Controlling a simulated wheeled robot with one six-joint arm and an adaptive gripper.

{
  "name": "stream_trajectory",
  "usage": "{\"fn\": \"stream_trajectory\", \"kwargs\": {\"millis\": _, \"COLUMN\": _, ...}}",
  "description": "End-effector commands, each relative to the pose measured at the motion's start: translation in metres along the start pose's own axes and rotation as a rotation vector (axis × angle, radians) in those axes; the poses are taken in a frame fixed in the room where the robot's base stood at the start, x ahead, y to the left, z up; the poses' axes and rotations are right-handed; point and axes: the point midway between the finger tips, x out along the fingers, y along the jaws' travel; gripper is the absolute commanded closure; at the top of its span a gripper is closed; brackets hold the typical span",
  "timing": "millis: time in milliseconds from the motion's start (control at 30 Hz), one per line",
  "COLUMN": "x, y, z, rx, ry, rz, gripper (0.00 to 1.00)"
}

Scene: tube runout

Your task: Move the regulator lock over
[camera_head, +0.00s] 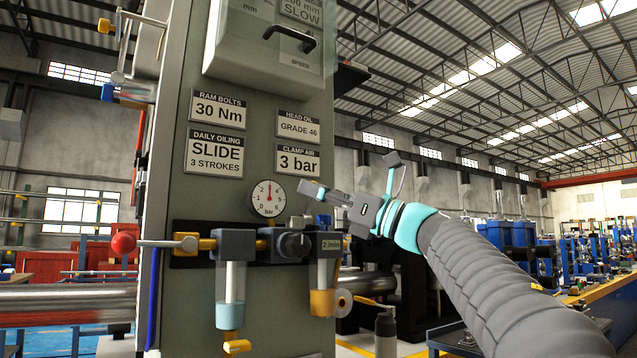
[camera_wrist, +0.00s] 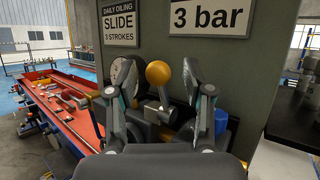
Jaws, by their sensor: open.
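My gripper (camera_head: 348,173) is open in front of the right side of the grey-green machine panel, above and right of the air unit. In the wrist view its two fingers (camera_wrist: 157,80) stand apart, with a yellow ball on a short stem (camera_wrist: 158,72) showing between them. I cannot tell whether they touch it or how far behind them it is. The dark regulator (camera_head: 291,244) sits in the middle of the air unit, below the pressure gauge (camera_head: 268,197). No part is labelled as its lock, and I cannot make out the yellow ball in the head view.
A red-ball lever (camera_head: 123,243) sticks out left of the unit. A filter bowl (camera_head: 230,295) and a lubricator bowl (camera_head: 322,292) hang below. Label plates, one reading 3 bar (camera_head: 298,161), are above. A red bench (camera_wrist: 75,105) stands left in the wrist view.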

Motion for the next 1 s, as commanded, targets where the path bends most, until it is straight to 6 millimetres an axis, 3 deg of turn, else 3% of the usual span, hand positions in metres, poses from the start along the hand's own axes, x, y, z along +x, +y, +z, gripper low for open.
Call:
{"fn": "stream_trajectory", "kwargs": {"millis": 133, "x": 0.011, "y": 0.000, "z": 0.001, "rx": 0.000, "ry": -0.001, "rz": 0.000, "gripper": 0.49}}
{"fn": "stream_trajectory", "kwargs": {"millis": 467, "x": 0.013, "y": 0.000, "z": 0.000, "rx": 0.000, "ry": -0.001, "rz": 0.000, "gripper": 0.49}}
{"fn": "stream_trajectory", "kwargs": {"millis": 667, "x": 0.012, "y": 0.000, "z": 0.000, "rx": 0.000, "ry": -0.001, "rz": -0.001, "gripper": 0.99}}
{"fn": "stream_trajectory", "kwargs": {"millis": 800, "x": 0.012, "y": 0.000, "z": 0.000, "rx": 0.000, "ry": -0.001, "rz": -0.001, "gripper": 1.00}}
{"fn": "stream_trajectory", "kwargs": {"millis": 833, "x": -0.004, "y": -0.009, "z": 0.006, "rx": -0.004, "ry": 0.000, "rz": -0.009, "gripper": 1.00}}
{"fn": "stream_trajectory", "kwargs": {"millis": 1000, "x": 0.012, "y": -0.003, "z": -0.001, "rx": -0.003, "ry": -0.010, "rz": 0.001, "gripper": 1.00}}
